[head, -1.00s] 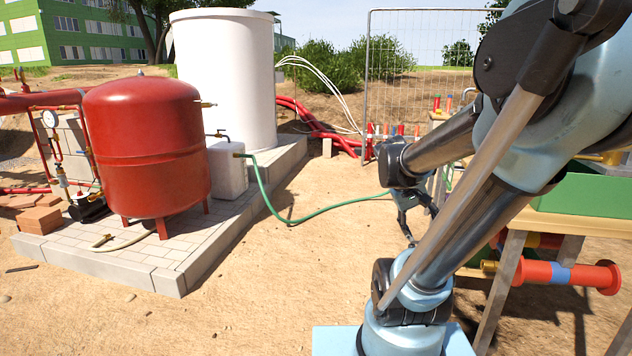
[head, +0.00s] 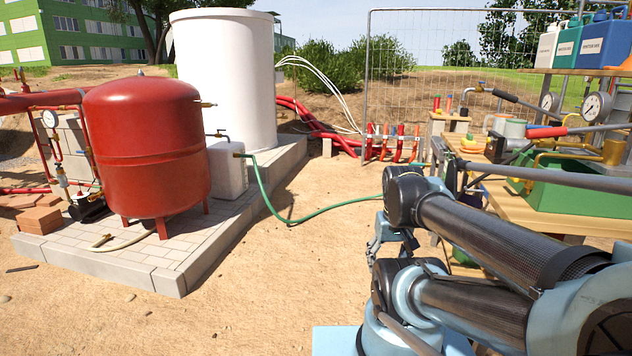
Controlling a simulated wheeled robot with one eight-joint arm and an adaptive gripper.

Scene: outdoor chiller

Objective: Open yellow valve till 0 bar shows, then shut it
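The red tank (head: 150,150) stands on a paved plinth at the left. A round white pressure gauge (head: 49,118) sits on the pipework left of it; its reading is too small to make out. No yellow valve handle can be made out clearly on this pipework. A pale hose with a brass-coloured end (head: 101,241) lies on the plinth in front of the tank. My gripper (head: 373,255) is small and partly hidden behind my dark arm links, right of the plinth and well apart from the tank and gauge. Its finger opening cannot be seen.
A green hose (head: 300,219) runs from the white canister (head: 227,168) across the sand toward the workbench (head: 540,208) at the right. The bench carries a green tray (head: 580,200), gauges (head: 597,107) and tools. Open sand lies between plinth and arm.

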